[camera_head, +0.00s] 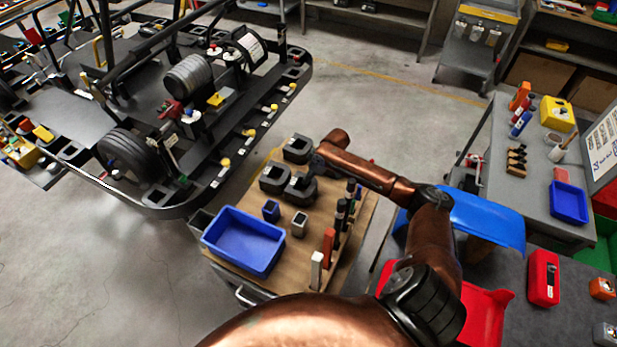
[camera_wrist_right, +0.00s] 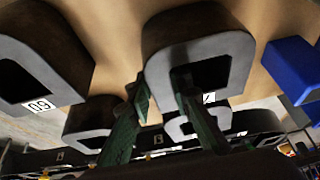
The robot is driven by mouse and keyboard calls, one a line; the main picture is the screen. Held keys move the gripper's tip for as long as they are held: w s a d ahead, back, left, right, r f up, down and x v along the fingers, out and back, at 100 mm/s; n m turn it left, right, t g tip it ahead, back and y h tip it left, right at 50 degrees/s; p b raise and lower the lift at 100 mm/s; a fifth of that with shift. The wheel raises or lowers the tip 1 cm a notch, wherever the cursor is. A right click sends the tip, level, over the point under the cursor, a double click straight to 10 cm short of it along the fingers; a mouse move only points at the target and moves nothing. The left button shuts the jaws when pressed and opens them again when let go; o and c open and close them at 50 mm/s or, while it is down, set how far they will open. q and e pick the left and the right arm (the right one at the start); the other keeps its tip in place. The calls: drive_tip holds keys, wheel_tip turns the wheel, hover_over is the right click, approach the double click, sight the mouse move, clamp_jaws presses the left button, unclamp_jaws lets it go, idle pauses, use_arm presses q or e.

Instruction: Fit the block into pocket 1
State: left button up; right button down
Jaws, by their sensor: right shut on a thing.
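Several dark pocket housings stand on the wooden cart top (camera_head: 235,268), among them a rear one (camera_head: 298,147), a left one (camera_head: 274,178) and a front one (camera_head: 299,188). My right gripper (camera_head: 317,163) is over them, between the rear and front ones. In the right wrist view the fingers (camera_wrist_right: 165,112) are in front of a grey-faced housing (camera_wrist_right: 198,42) with a dark opening. Its small label is partly hidden by a finger and may read 1. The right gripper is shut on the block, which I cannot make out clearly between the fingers. My left gripper is not in view.
A blue bin (camera_head: 243,241), a small blue holder (camera_head: 271,211) and a grey one (camera_head: 299,224) stand near the housings. Upright markers and tools (camera_head: 341,216) line the cart's right side. A kart frame (camera_head: 175,205) is to the left.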

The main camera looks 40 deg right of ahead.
drive_tip(key=shift+r, duration=0.1)
drive_tip(key=c, duration=1.8)
unclamp_jaws()
drive_tip(key=shift+o, duration=0.2)
